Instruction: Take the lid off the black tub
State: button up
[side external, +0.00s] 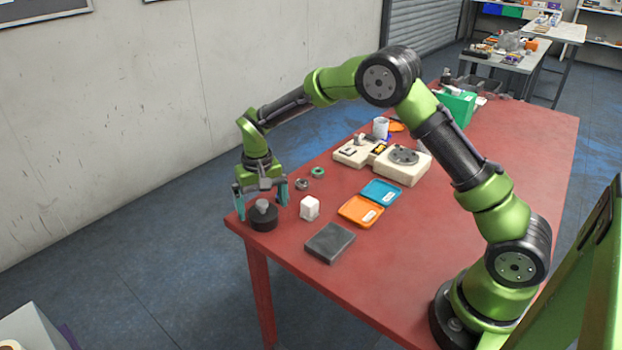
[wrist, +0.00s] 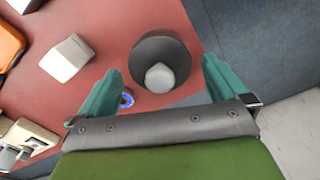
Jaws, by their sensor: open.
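The black tub (side external: 263,220) stands near the table's far-left corner, with a grey knob-like lid top (side external: 263,204) showing on it. In the wrist view the tub (wrist: 148,50) appears as a dark round shape with the light grey knob (wrist: 160,78) on it. My gripper (side external: 260,197) is over the tub, pointing down, with its teal fingers spread on either side of the knob. In the wrist view my gripper (wrist: 163,78) is open and empty. Whether a finger touches the tub cannot be told.
A white box (side external: 309,208) stands right of the tub. A dark grey block (side external: 329,242), orange tray (side external: 361,211) and blue tray (side external: 381,192) lie farther right. Small rings (side external: 317,172) and a beige device (side external: 402,162) are behind. The table edge (wrist: 203,42) is close to the tub.

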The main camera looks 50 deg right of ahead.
jog(key=shift+f, duration=0.1)
jog(key=shift+c, duration=0.2)
jog(key=c, duration=0.9)
